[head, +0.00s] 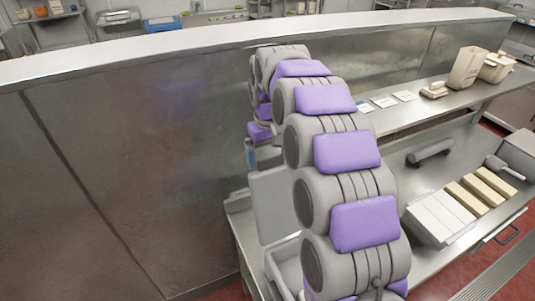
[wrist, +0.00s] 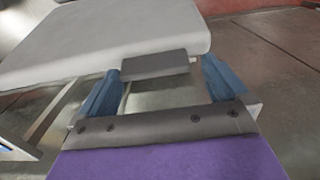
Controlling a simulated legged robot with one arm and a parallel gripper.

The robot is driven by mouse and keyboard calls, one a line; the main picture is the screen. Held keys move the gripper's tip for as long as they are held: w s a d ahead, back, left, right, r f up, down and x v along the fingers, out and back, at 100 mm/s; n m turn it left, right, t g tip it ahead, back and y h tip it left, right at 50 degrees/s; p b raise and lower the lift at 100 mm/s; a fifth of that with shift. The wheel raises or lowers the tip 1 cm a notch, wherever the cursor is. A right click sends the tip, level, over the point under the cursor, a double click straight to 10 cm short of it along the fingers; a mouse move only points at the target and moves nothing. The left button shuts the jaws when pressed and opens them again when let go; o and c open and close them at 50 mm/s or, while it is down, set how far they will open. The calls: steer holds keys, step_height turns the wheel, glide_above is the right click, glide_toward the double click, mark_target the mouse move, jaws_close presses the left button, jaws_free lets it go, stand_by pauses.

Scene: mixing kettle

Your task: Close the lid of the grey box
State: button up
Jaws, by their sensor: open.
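The grey box (head: 284,271) stands on the steel counter in the lower middle of the head view, partly hidden behind my arm. Its pale grey lid (head: 271,205) stands raised, close to upright, at the box's back left. In the wrist view the lid (wrist: 110,38) is a broad pale panel just beyond my fingers. My gripper (wrist: 162,65) is open, its two blue fingers apart. A dark grey piece lies between them; I cannot tell whether it belongs to the lid. In the head view my gripper (head: 250,153) is above the lid, near the steel wall.
A tall steel partition (head: 150,160) runs along the left and behind my arm. To the right the counter holds a tray of white and tan blocks (head: 440,217) and a grey roller-like object (head: 429,152). A raised shelf (head: 420,108) carries cards and containers.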

steer(key=shift+d, duration=0.55)
steer(key=shift+c, duration=0.6)
steer(key=shift+a, duration=0.25)
steer(key=c, duration=1.2)
